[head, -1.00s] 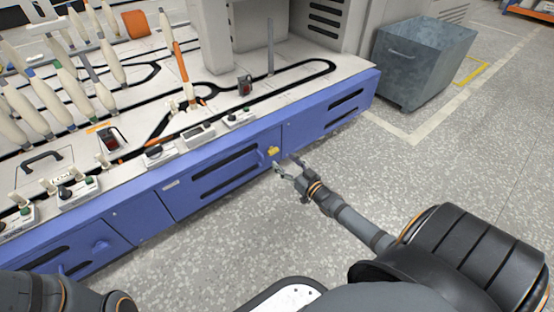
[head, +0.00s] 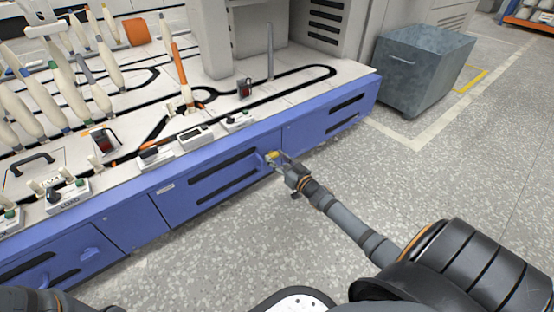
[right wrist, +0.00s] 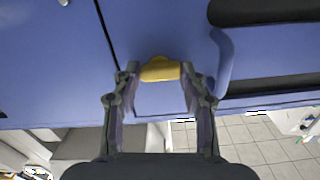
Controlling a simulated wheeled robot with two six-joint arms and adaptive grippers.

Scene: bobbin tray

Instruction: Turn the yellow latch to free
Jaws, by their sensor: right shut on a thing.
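The yellow latch (head: 271,155) sits on the blue front panel of the machine, near the seam between two panels. In the right wrist view the latch (right wrist: 160,69) lies crosswise between my right fingertips. My right gripper (head: 275,160) is shut on the latch, one finger at each end; it also shows in the right wrist view (right wrist: 159,78). The fingers partly hide the latch in the head view. My left gripper is not in view.
The blue panel (head: 318,126) has dark slots and a blue handle (right wrist: 222,62) beside the latch. Bobbins and control boxes (head: 196,137) stand on the white machine top. A grey metal bin (head: 420,70) stands at the back right. The floor in front is clear.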

